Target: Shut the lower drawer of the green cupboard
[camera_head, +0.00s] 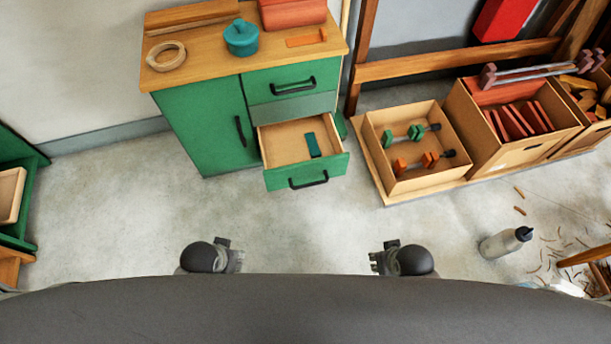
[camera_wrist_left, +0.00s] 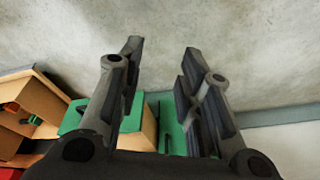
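The green cupboard (camera_head: 207,130) stands against the wall, with a wooden top. Its lower drawer (camera_head: 278,178) is pulled well out; it has a black handle (camera_head: 309,181) and holds a small teal block (camera_head: 313,145). The upper drawer (camera_head: 263,84) is shut. My left gripper (camera_head: 234,259) and right gripper (camera_head: 379,260) are near my body at the bottom of the head view, well short of the drawer. In the left wrist view the left gripper's fingers (camera_wrist_left: 162,55) are apart with nothing between them. The right fingers are too small to judge. Part of the cupboard (camera_wrist_left: 178,128) shows behind the left fingers.
A wooden crate with clamps (camera_head: 388,187) stands right of the drawer, beside a box of red blocks (camera_head: 520,155). A grey bottle (camera_head: 497,245) and shavings lie on the floor at right. A green shelf (camera_head: 25,200) is at far left. The floor before the drawer is clear.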

